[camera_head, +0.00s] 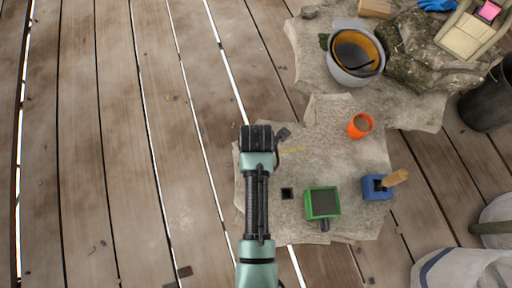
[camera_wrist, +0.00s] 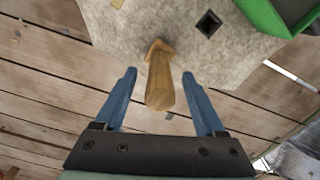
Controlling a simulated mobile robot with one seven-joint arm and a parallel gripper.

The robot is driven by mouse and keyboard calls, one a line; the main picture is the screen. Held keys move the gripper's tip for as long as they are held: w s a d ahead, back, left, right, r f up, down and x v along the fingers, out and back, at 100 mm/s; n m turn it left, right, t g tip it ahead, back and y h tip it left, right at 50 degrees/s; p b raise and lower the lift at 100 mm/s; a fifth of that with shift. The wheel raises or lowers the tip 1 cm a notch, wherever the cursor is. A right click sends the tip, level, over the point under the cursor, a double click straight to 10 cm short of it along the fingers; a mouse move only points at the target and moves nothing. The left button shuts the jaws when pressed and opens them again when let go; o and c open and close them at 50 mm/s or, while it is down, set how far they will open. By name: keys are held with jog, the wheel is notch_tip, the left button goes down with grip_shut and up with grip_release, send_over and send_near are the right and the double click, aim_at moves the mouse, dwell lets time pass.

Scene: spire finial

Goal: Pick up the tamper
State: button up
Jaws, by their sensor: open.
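In the wrist view, a light wooden piece (camera_wrist: 160,82) with a wider, arrow-shaped far end looks like the tamper. It shows between the two blue fingers of my gripper (camera_wrist: 159,102), with gaps on both sides. The gripper is open and holds nothing. The wooden piece's far end overlaps the grey stone slab (camera_wrist: 140,22). I cannot tell its height above the slab. In the head view, my gripper (camera_head: 257,138) is over the slab's left edge, its fingers hidden, and I cannot make out the wooden piece beneath it.
A dark square hole (camera_head: 287,193), a green box (camera_head: 309,205) and a blue block (camera_head: 370,188) with a wooden piece (camera_head: 397,177) sticking out are on the slab. An orange cup (camera_head: 360,126) stands farther back. A grey bucket (camera_head: 340,74) is behind. Bare planks (camera_head: 120,150) lie left.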

notch_tip(320, 180, down, 2)
jog(key=shift+f, duration=0.1)
grip_shut()
dwell(0.4)
